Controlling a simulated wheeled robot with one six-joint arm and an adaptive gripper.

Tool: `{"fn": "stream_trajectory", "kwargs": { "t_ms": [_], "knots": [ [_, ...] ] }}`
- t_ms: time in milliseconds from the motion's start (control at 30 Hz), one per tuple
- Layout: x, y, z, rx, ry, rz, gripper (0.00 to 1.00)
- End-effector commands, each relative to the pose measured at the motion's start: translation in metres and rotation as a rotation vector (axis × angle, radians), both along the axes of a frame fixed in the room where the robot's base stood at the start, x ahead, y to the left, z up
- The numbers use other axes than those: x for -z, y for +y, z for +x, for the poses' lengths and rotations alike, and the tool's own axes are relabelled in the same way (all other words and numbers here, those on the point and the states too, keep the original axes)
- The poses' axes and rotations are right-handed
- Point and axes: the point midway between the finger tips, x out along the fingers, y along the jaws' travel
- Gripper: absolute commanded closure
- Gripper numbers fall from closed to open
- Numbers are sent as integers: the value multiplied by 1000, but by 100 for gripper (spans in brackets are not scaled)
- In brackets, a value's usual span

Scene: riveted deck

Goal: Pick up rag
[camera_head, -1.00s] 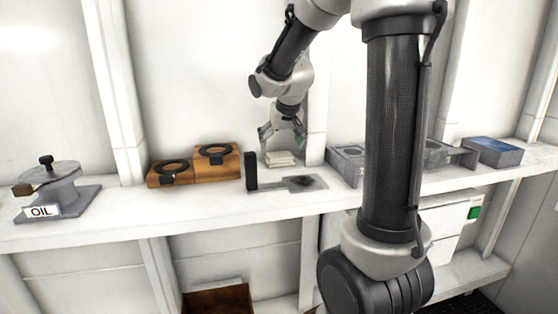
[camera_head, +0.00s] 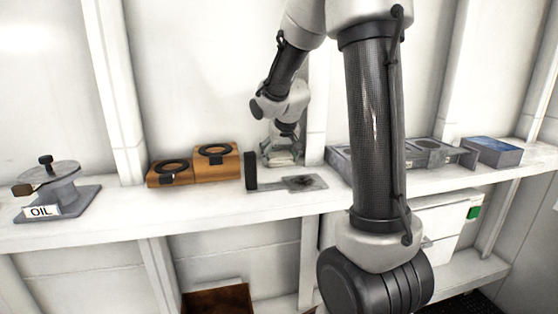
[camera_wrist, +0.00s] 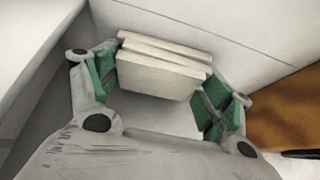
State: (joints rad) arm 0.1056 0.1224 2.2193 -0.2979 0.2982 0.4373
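The rag (camera_wrist: 158,70) is a folded, off-white stack of layers on the white shelf, close to the wall. In the head view the rag (camera_head: 281,158) shows only partly behind my gripper's fingers. My gripper (camera_wrist: 163,95) is down around the rag, with green finger pads on either side of it. The left pad is close against the rag's edge, and the right pad is very near or touching its other edge. I cannot tell whether the pads press on it. My gripper (camera_head: 281,157) points down in the head view.
A flat grey plate with a dark upright block (camera_head: 251,170) lies in front of the rag. Wooden blocks with black rings (camera_head: 213,164) stand left. An oil stand (camera_head: 55,190) is far left.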

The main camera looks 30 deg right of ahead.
Motion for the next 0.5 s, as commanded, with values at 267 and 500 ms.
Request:
{"fn": "stream_trajectory", "kwargs": {
  "t_ms": [267, 500],
  "knots": [
    [-1, 0, 0, 0, -1, 0, 44],
    [-19, 1, -3, 1, -5, -1, 44]
  ]
}}
